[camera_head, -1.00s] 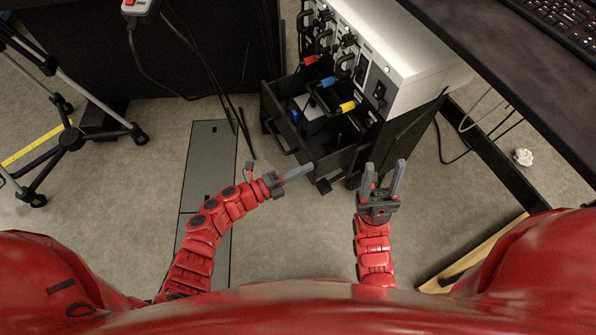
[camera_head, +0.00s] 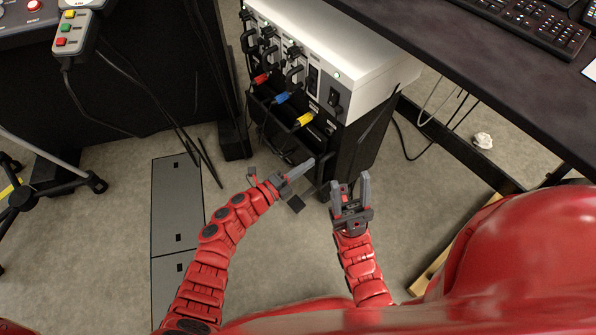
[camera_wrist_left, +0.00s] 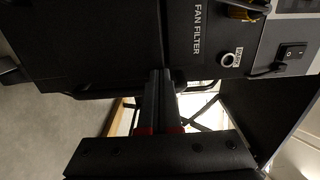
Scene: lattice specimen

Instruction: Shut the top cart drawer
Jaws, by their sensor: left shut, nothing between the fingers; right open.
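The black cart (camera_head: 362,145) stands at upper centre in the head view, under a white-topped instrument unit (camera_head: 330,40). In the left wrist view a black panel (camera_wrist_left: 105,40) marked "FAN FILTER" with a round lock (camera_wrist_left: 231,58) fills the upper part. My left gripper (camera_head: 309,165) is shut and empty, its fingertips at the cart's front; they also show at that panel in the left wrist view (camera_wrist_left: 158,78). My right gripper (camera_head: 350,186) is open and empty, in front of the cart's right side.
Red, blue and yellow cable plugs (camera_head: 283,97) stick out above the drawer. A dark desk (camera_head: 440,40) with a keyboard (camera_head: 530,25) lies at right.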

